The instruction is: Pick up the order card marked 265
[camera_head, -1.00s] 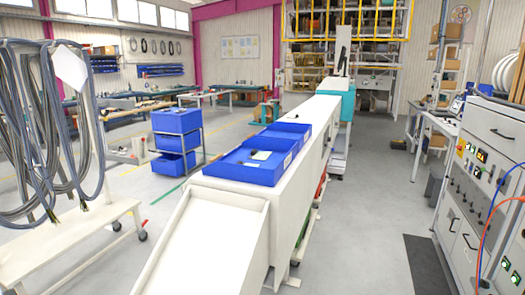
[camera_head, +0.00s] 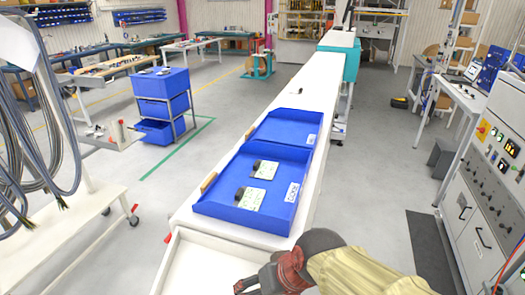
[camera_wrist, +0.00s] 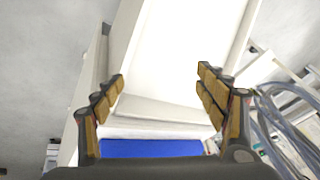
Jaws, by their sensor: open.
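Two white order cards, a far one (camera_head: 265,169) and a near one (camera_head: 250,199), lie in the near blue tray (camera_head: 217,211). Each has a dark piece at its left end. Their numbers are too small to read, so I cannot tell which is 265. My gripper (camera_wrist: 160,75) is open, with nothing between its fingers in the wrist view. In the head view my arm reaches in at the bottom, short of the tray and apart from the cards. A blue surface (camera_wrist: 150,148) shows low in the wrist view.
The tray stands on a long white bench (camera_head: 304,88), with a second blue tray (camera_head: 283,128) behind it. A white cart with hanging cables (camera_head: 45,150) is at the left. A grey control cabinet (camera_head: 482,165) is at the right. Floor between bench and cabinet is clear.

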